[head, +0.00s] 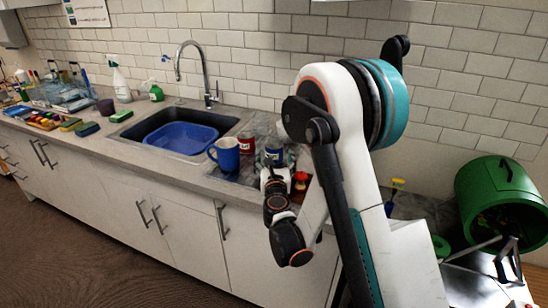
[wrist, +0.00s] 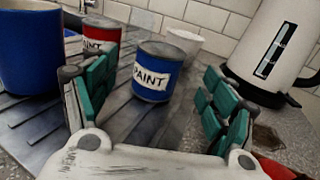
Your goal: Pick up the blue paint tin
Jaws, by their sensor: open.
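The blue paint tin (wrist: 152,75), with a white PAINT label and grey rims, stands upright on the grooved draining board in the wrist view. It also shows in the head view (head: 273,154), partly behind my gripper. My gripper (wrist: 158,92) is open and empty, its teal-padded fingers spread to the left and right of the tin as seen from the wrist. The tin appears just ahead of the fingers, with no contact visible. In the head view my gripper (head: 273,177) is low over the counter, on the near side of the tin.
A red paint tin (wrist: 101,34) stands behind left, a blue mug (wrist: 28,55) at the left. A white cup (wrist: 184,41) is close behind the blue tin; a white kettle (wrist: 272,45) stands right. The sink holds a blue basin (head: 182,137). A red object (head: 301,181) is beside my gripper.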

